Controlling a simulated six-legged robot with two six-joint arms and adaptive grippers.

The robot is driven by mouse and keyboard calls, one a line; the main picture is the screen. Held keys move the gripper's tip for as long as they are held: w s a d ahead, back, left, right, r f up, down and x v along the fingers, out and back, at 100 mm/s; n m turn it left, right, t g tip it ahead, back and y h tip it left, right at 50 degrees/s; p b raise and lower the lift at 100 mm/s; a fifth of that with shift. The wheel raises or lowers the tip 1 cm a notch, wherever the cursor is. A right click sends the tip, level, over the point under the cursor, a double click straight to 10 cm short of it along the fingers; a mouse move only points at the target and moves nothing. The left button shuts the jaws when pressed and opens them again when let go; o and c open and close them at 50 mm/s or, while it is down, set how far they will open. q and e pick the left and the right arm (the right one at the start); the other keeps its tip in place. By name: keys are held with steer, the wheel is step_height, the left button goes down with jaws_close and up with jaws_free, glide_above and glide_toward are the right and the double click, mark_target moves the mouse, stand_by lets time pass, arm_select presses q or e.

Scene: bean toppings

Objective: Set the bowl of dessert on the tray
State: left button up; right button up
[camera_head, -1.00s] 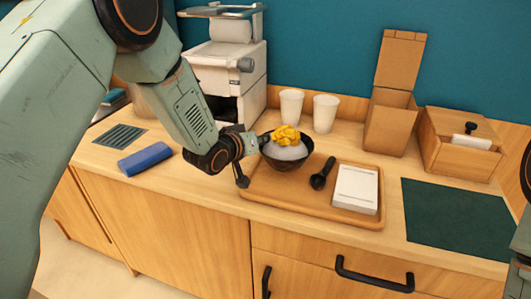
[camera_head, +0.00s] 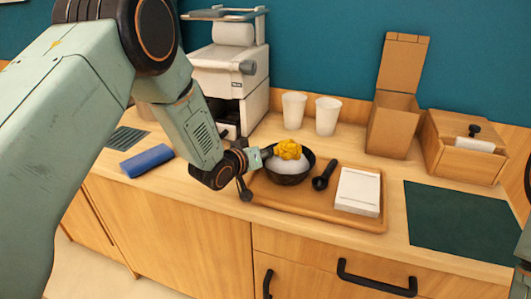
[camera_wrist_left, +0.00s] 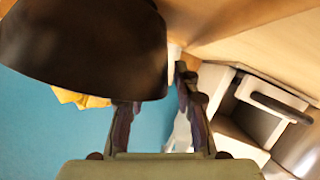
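The dark bowl (camera_head: 288,177) of white dessert with a yellow topping (camera_head: 288,149) sits upright on the left part of the wooden tray (camera_head: 290,205). My left gripper (camera_head: 255,162) is at the bowl's left rim. In the left wrist view the bowl (camera_wrist_left: 85,50) fills the upper left; one finger of my left gripper (camera_wrist_left: 158,100) passes behind its rim, its tip hidden. The other finger is outside the bowl, with a narrow gap to its wall, so the gripper looks slightly open. My right gripper is not in view; only bits of that arm show at the right edge.
On the tray lie a black scoop (camera_head: 324,177) and a white box (camera_head: 357,190). Two white cups (camera_head: 327,115) stand behind it. A machine (camera_head: 225,75) is at the back left, a blue roll (camera_head: 146,160) at left, wooden boxes (camera_head: 462,158) and a dark green mat (camera_head: 455,222) at right.

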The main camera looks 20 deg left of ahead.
arm_select(q)
steer(key=shift+s+r, duration=0.15)
steer(key=shift+r, duration=0.05)
steer(key=p+v, duration=0.1)
steer(key=v, duration=1)
steer(key=shift+s+a+r, duration=0.1)
steer(key=shift+s+a, duration=0.05)
steer(key=shift+s, duration=0.2)
